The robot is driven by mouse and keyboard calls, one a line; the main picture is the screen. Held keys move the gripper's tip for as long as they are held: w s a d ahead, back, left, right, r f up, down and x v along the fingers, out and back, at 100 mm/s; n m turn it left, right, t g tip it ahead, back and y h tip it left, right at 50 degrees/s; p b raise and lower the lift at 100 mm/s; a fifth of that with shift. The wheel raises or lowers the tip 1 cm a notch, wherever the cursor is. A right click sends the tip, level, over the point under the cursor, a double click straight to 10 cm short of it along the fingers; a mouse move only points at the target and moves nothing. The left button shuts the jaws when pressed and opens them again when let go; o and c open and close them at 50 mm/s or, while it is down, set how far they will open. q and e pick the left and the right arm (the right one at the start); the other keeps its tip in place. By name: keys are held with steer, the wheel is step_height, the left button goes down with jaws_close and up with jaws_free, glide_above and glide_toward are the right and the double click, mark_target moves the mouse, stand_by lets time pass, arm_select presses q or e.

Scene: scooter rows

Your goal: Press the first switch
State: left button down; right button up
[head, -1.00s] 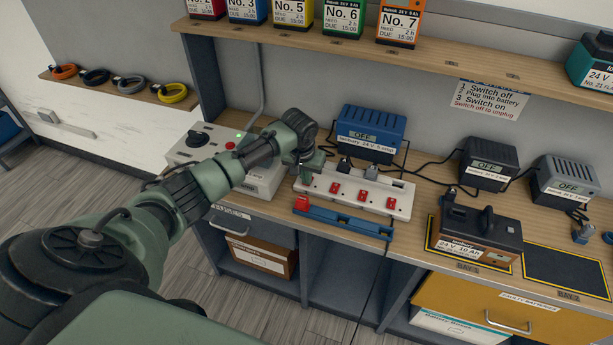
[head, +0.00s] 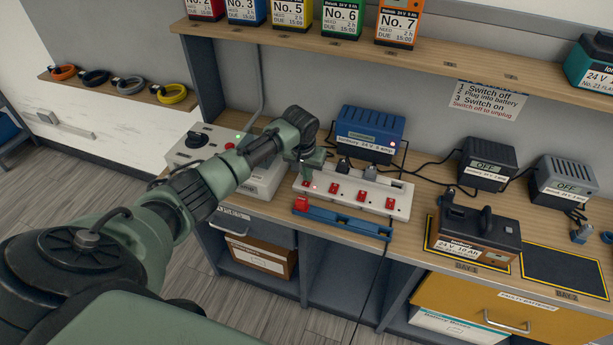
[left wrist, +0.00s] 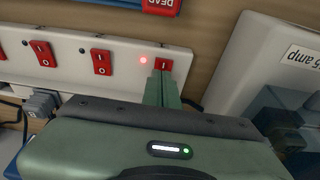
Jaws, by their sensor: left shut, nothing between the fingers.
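The white power strip (head: 345,190) lies on the bench with a row of red rocker switches. The first switch (left wrist: 160,65) is at the end of the row, with a lit red lamp (left wrist: 143,60) beside it in the left wrist view. My left gripper (left wrist: 162,78) is shut and empty, its fingertips at this switch and covering part of it. In the head view my left gripper (head: 309,173) is above the strip's left end. The blue charger (head: 370,134) behind the strip has a lit display and a small light. My right gripper is not in view.
A blue rail with a red end block (head: 301,203) lies in front of the strip. A grey box with a black knob (head: 196,139) stands at left. A battery (head: 478,229) stands at right.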

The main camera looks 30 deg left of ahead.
mark_target(306, 185)
arm_select(q)
steer(key=p+v, duration=0.2)
steer(key=p, duration=0.1)
steer(key=p+v, duration=0.2)
steer(key=shift+w+a+r, duration=0.1)
steer(key=shift+w+r, duration=0.1)
steer(key=shift+w, duration=0.15)
steer(key=shift+s+r, duration=0.2)
steer(key=shift+s, duration=0.1)
steer(key=s+b+v, duration=0.2)
steer(key=v, duration=0.7)
steer(key=shift+d+f, duration=0.3)
